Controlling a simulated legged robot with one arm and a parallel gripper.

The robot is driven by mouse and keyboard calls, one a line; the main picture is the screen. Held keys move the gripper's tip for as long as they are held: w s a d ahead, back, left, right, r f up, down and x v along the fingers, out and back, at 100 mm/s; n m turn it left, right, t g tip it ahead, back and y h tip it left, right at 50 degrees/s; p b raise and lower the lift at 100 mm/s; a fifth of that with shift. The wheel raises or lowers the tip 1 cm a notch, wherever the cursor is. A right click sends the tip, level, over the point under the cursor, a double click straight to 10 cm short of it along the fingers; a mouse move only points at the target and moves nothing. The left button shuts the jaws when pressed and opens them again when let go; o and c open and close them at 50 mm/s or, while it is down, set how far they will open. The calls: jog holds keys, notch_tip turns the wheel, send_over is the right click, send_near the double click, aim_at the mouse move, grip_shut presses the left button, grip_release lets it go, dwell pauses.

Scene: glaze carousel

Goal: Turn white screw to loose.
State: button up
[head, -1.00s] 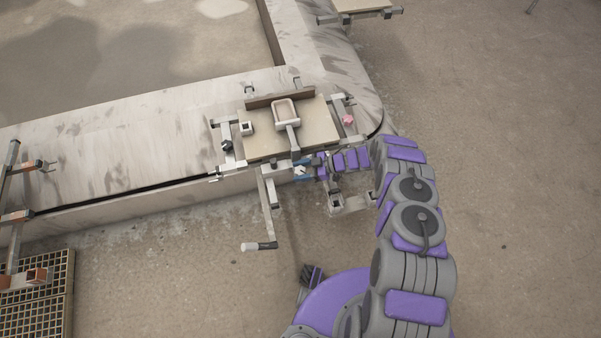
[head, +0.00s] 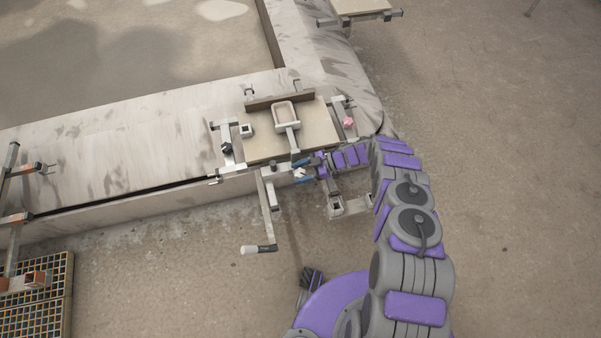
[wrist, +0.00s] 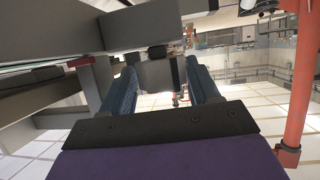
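The white screw (head: 299,172) is a small pale knob at the front edge of the fixture in the head view. My gripper (head: 303,172) reaches it from the right, with one blue finger on its far side and one on its near side. The fingers are apart, one at each side. I cannot tell whether they press on it. Its lower part and any marking are too small or hidden to read.
The fixture carries a board (head: 315,135) with a small tray (head: 285,112). A pink knob (head: 348,122) is at right and a black knob (head: 227,148) at left. A crank handle (head: 258,249) hangs in front. A red post (wrist: 300,100) stands right in the wrist view.

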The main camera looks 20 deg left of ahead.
jog(key=o, duration=0.3)
jog(key=v, duration=1.7)
jog(key=shift+w+d, duration=0.1)
